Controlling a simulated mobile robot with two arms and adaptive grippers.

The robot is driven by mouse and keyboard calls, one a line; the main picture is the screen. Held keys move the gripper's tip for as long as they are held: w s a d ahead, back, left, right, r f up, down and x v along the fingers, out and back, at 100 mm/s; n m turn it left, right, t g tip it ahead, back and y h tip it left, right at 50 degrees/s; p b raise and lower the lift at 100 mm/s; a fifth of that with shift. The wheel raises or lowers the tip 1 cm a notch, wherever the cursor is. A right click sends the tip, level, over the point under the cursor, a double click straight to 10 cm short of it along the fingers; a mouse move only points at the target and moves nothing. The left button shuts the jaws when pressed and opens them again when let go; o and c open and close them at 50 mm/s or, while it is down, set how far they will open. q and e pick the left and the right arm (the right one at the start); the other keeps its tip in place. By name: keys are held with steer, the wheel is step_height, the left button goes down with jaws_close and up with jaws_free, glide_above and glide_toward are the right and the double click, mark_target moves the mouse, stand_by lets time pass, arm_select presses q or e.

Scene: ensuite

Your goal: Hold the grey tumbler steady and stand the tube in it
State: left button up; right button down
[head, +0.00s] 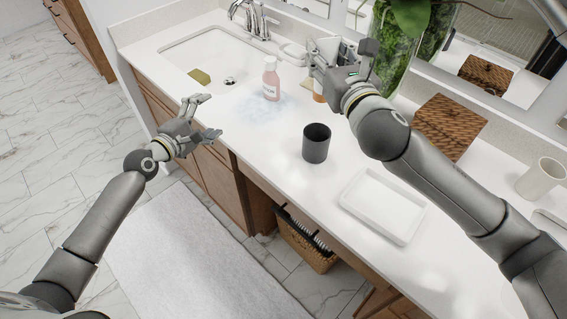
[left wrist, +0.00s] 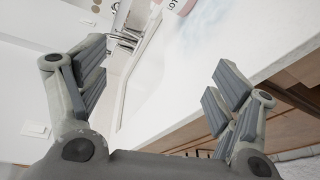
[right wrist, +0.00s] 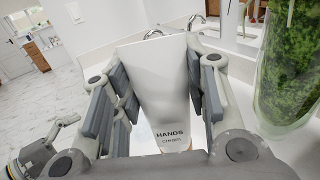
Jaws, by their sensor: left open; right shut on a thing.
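The grey tumbler (head: 316,143) stands upright on the white counter, dark and open at the top, with neither gripper touching it. My right gripper (head: 325,56) is above the counter, behind the tumbler. It is shut on the white tube (right wrist: 160,85), which is marked HANDS cream; the tube's wide flat end points away in the right wrist view, and its lower part is partly hidden by my gripper. My left gripper (head: 207,117) is open and empty at the counter's front edge, left of the tumbler. Its spread fingers also show in the left wrist view (left wrist: 158,78).
A pink soap bottle (head: 271,80) stands behind and left of the tumbler, near the sink (head: 215,50). A white tray (head: 384,206) lies to the tumbler's right. A wicker box (head: 450,126) and a leafy glass vase (right wrist: 288,70) stand farther back. The counter between left gripper and tumbler is clear.

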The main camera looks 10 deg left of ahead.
mark_target(324, 132)
arm_select(q)
steer(key=s+d+n+h, duration=0.1)
steer(key=d, duration=0.2)
steer(key=s+d+f+n, duration=0.1)
steer(key=d, duration=0.2)
steer(key=s+d+n+h, duration=0.1)
steer(key=d, duration=0.2)
steer(key=shift+s+f+n+g+h, duration=0.2)
steer(key=shift+s+n+g+h, duration=0.1)
arm_select(e)
steer(key=shift+a, duration=0.1)
arm_select(q)
steer(key=s+d+n+h, duration=0.1)
steer(key=s+d+n, duration=0.1)
steer(key=d, duration=0.2)
steer(key=s+d+n+h, duration=0.1)
steer(key=s+d+n, duration=0.2)
steer(key=d, duration=0.2)
steer(key=s+d+n, duration=0.2)
steer(key=d+n, duration=0.1)
steer(key=d, duration=0.1)
steer(key=shift+s+d+f+h, duration=0.2)
steer(key=shift+s+f+h, duration=0.1)
steer(key=shift+f+h, duration=0.1)
steer(key=x, duration=1.2)
steer(key=shift+s+f, duration=0.1)
steer(key=c, duration=1.2)
arm_select(e)
step_height(324, 132, down, 12)
steer(key=shift+f, duration=0.2)
